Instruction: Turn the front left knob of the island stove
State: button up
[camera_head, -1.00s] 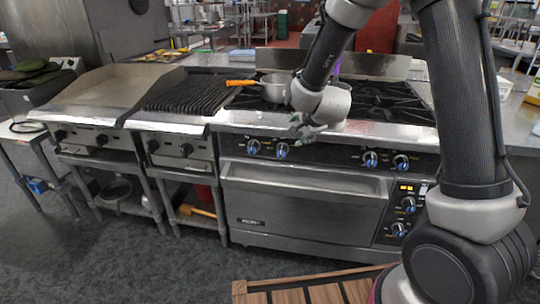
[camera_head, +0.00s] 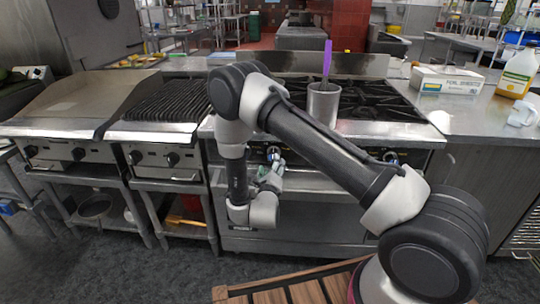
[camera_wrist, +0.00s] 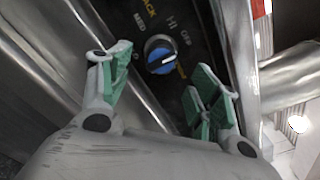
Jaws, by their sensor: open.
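The island stove (camera_head: 345,132) stands in the middle of the head view, with blue-faced knobs along its front panel. A blue knob (camera_head: 273,153) shows beside my gripper (camera_head: 270,174), and another knob (camera_head: 390,157) shows further right. My arm covers part of the panel's left end. In the wrist view, a round blue knob (camera_wrist: 160,56) with a white pointer line sits ahead, between the open green-padded fingers of my gripper (camera_wrist: 160,72). The fingers look apart from the knob. Printed labels surround it. I cannot tell which knob of the left pair this is.
A metal pot (camera_head: 323,103) with a purple-handled utensil stands on the burners. A box (camera_head: 447,80) and a yellow bottle (camera_head: 517,73) stand on the right counter. A grill (camera_head: 165,100) and a griddle (camera_head: 85,102) adjoin on the left. A wooden slatted surface (camera_head: 300,290) lies in front.

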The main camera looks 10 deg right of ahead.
jog(key=x, duration=0.7)
jog(key=shift+w, duration=0.3)
jog(key=shift+d, duration=0.1)
jog(key=c, duration=1)
